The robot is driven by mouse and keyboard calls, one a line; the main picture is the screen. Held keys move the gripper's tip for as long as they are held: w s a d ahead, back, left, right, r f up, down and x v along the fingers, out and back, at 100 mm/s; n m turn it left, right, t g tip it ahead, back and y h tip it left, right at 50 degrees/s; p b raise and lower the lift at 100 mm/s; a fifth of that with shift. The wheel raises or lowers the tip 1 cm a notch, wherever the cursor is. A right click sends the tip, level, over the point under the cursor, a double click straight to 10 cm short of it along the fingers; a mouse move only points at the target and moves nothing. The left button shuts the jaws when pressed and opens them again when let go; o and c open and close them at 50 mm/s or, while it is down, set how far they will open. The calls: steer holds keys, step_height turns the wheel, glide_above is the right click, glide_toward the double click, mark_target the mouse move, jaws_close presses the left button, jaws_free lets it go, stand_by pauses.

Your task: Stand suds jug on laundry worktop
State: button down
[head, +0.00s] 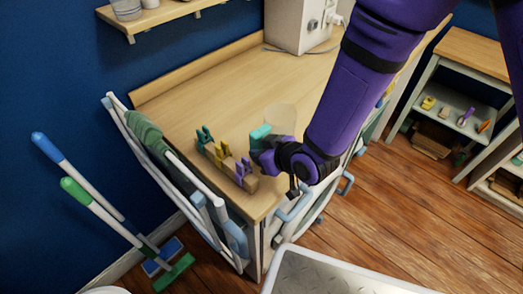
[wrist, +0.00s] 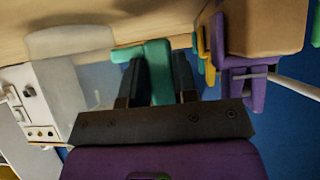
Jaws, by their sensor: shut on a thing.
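The suds jug has a pale, see-through body (head: 280,117) and a teal handle (head: 260,131). My gripper (head: 263,147) is shut on the handle, over the front part of the wooden laundry worktop (head: 205,95). In the wrist view the handle (wrist: 158,68) sits between my two dark fingers (wrist: 158,82). The jug body (wrist: 72,78) shows to the left there, with its end close to the worktop surface (wrist: 150,18). It looks about upright. I cannot tell whether its base touches the wood. My gripper hides part of the jug in the head view.
A wooden block (head: 249,184) with teal, yellow and purple pegs (head: 222,153) stands just left of my gripper. A white box-shaped appliance (head: 298,24) stands at the back. A drying rack with cloth (head: 145,131) leans at the left end. The worktop's middle is clear.

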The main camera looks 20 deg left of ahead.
steer(key=shift+f, duration=0.45)
stand_by(0.4)
steer(key=c, duration=0.8)
jaws_free()
steer(key=c, duration=0.4)
steer(key=shift+v, duration=4.25)
